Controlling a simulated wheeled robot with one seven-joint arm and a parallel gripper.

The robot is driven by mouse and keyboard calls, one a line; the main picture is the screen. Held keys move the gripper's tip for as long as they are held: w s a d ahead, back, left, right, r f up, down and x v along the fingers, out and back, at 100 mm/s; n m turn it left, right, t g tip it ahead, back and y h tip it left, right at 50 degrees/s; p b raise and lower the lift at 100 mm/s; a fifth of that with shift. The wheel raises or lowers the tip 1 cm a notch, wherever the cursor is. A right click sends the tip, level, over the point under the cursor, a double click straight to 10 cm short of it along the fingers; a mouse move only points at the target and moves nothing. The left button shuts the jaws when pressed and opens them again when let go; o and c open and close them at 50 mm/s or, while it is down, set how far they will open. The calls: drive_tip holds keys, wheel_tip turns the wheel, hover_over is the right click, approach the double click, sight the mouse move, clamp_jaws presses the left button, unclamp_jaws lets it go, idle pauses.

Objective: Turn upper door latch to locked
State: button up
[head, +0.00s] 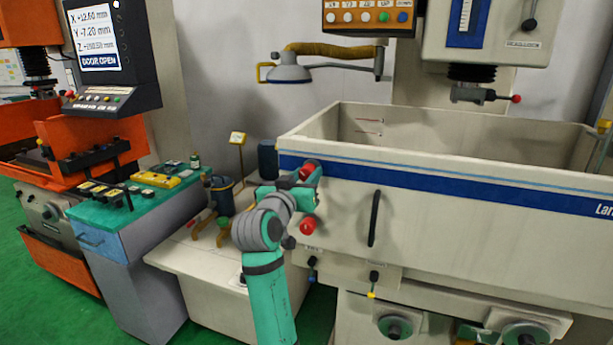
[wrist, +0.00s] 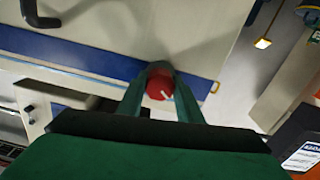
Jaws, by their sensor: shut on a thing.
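The upper door latch is a red round knob (head: 309,168) at the left end of the blue stripe on the tank door (head: 440,225). In the wrist view the red knob (wrist: 159,82) sits between the two fingers of my gripper (wrist: 160,90), which is shut on it. A short white mark shows on the knob's face, pointing down and right in that view. In the head view my gripper (head: 306,184) reaches the door's left edge and partly covers the upper latch. A lower red latch (head: 307,225) shows just below, apart from the gripper.
A dark vertical handle (head: 374,218) stands out from the door to the right. Small valves (head: 373,279) sit under the tank. A teal-topped bench (head: 130,200) and an orange machine (head: 75,150) stand at left. A lamp (head: 290,70) hangs above behind the tank.

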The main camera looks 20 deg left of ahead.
drive_tip(key=n, duration=0.3)
drive_tip(key=shift+n, duration=2.1)
drive_tip(key=o, duration=1)
drive_tip(key=shift+o, duration=0.2)
drive_tip(key=shift+s, duration=0.15)
drive_tip(key=s, duration=1)
drive_tip(key=shift+s+a, duration=0.15)
drive_tip(key=shift+s, duration=0.15)
